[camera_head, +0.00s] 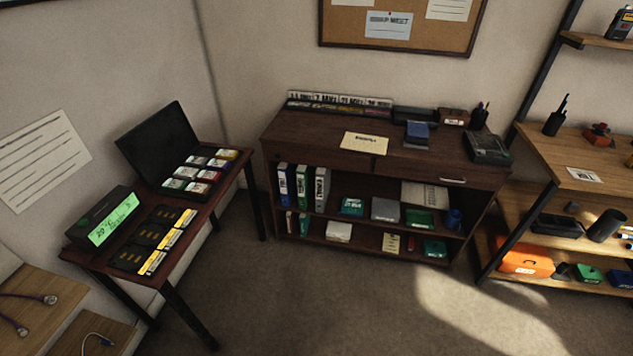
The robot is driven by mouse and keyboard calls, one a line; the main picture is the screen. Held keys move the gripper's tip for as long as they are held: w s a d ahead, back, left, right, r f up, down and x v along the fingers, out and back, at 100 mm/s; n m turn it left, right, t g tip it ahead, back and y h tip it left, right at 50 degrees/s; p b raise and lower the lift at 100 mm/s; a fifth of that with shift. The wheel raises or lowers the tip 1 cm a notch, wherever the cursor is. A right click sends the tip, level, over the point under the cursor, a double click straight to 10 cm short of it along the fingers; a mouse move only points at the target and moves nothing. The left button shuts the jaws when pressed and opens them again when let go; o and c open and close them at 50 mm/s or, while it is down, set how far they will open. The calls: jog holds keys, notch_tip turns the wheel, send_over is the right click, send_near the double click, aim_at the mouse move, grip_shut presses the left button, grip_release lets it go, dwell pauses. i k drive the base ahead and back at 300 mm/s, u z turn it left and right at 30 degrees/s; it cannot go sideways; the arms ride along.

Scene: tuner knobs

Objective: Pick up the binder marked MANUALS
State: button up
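Three upright binders stand at the left end of the upper shelf of a dark wood cabinet (330,155). The lettering is too small to read, so I cannot tell which is marked MANUALS. Smaller upright items (297,223) stand on the shelf below them. My gripper is not in view.
A dark table (227,180) with a black case and a green-lit display (114,222) stands at the left. A wood and metal shelf unit (585,150) with an orange box (524,258) stands at the right. The carpet (320,300) before the cabinet is clear.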

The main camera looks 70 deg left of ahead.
aim_at(322, 175)
jog(key=u, duration=0.7)
jog(key=i, duration=1.85)
jog(key=u, duration=2.1)
jog(key=i, duration=1.2)
jog(key=u, duration=1.75)
jog(key=i, duration=0.75)
jog(key=u, duration=0.35)
